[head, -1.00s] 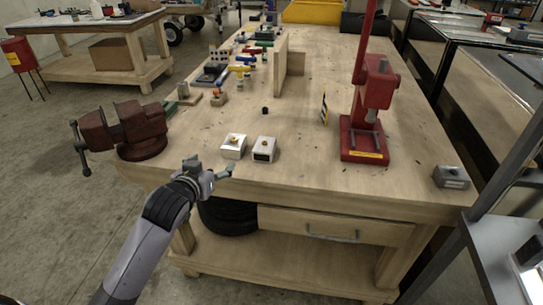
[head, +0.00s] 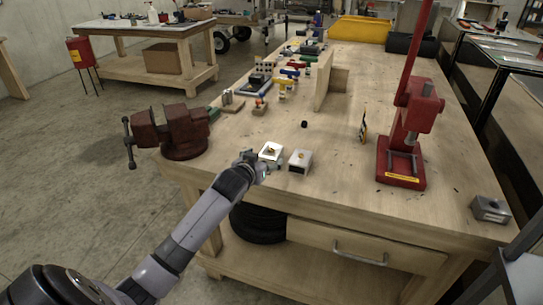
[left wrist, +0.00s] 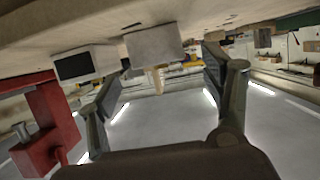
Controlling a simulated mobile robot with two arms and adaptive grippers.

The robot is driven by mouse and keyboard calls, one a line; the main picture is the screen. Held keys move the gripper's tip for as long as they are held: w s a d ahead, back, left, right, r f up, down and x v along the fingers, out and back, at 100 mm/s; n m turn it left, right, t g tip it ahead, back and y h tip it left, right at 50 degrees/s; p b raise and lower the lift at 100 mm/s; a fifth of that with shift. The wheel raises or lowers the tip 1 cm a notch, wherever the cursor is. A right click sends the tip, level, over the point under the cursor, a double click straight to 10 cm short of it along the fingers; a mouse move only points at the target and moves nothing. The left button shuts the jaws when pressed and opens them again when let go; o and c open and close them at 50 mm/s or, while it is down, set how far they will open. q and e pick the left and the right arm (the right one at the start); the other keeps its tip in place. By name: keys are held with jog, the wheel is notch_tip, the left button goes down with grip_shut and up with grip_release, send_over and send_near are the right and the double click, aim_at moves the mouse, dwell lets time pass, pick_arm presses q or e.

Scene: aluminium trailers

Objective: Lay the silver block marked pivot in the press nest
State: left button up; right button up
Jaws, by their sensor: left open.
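Two pale metal blocks stand side by side near the front edge of the bench: a left block (head: 270,152) and a right block (head: 300,160) with a dark front patch. A grey block (head: 490,209) with a front label sits at the right front corner. I cannot read "pivot" on any of them. The red press (head: 402,165) has its nest at its base, with nothing visible in it. My left gripper (head: 262,167) is open just in front of the left block. In the inverted left wrist view, that block (left wrist: 155,45) shows beyond my open fingers (left wrist: 160,78).
A dark red vise (head: 175,135) stands left of the gripper. An upright wooden board (head: 324,80) and a small yellow-black sign (head: 363,128) stand farther back. Small tools and parts crowd the back left. The bench between the blocks and press is clear.

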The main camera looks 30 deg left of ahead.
aim_at(270, 153)
pick_arm(q)
jog(key=shift+w+a, duration=0.1)
jog(key=shift+w, duration=0.3)
jog(key=x, duration=0.3)
jog(key=shift+w+p, duration=0.25)
jog(key=shift+p, duration=0.05)
jog(key=shift+w+a+f, duration=0.1)
jog(key=shift+w+f, duration=0.05)
jog(key=shift+w, duration=0.3)
jog(key=shift+s, duration=0.1)
pick_arm(e)
jog(key=shift+w+a+r, duration=0.1)
jog(key=shift+w+r, duration=0.15)
jog(key=shift+w, duration=0.25)
jog(key=shift+w+a+r, duration=0.1)
jog(key=shift+w+r, duration=0.1)
jog(key=shift+w, duration=0.25)
pick_arm(q)
jog(key=shift+c, duration=0.4)
